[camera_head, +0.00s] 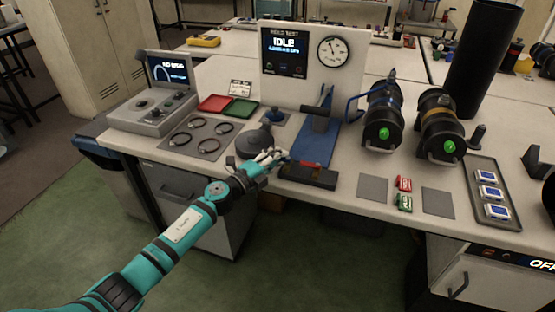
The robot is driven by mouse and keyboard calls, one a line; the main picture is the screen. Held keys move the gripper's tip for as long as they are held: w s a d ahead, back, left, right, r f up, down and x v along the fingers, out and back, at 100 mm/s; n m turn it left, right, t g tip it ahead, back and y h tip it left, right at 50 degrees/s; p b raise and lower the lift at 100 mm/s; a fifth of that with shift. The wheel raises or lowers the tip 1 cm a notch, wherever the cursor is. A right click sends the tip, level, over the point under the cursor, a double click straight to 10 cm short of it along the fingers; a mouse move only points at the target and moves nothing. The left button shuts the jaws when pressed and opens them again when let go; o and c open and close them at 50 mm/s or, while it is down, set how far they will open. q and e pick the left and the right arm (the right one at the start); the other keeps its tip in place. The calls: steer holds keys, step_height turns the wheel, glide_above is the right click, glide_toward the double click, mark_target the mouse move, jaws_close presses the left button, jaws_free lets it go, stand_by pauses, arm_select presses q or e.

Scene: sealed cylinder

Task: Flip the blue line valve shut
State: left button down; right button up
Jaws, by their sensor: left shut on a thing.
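My left gripper (276,158) reaches in from the left to the front edge of the bench. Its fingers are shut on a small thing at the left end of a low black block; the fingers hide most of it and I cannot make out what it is. The black block (318,180) has a red part (312,166) on top. A blue hose (352,108) runs by the left black cylinder (383,112). I cannot tell for certain which part is the blue line valve. My right gripper is out of view.
A white panel (345,80) with a screen and gauge stands behind. A second black cylinder (438,120) stands at right, near a tray (503,215) of small blue-faced devices. Ring clamps lie on a grey mat (208,153) at left. Red and green small items (404,193) lie between two grey pads.

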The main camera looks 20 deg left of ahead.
arm_select(q)
steer(key=shift+f, duration=0.15)
steer(key=c, duration=1.6)
jaws_free()
steer(key=shift+c, duration=0.2)
steer(key=v, duration=1.2)
steer(key=shift+a, duration=0.1)
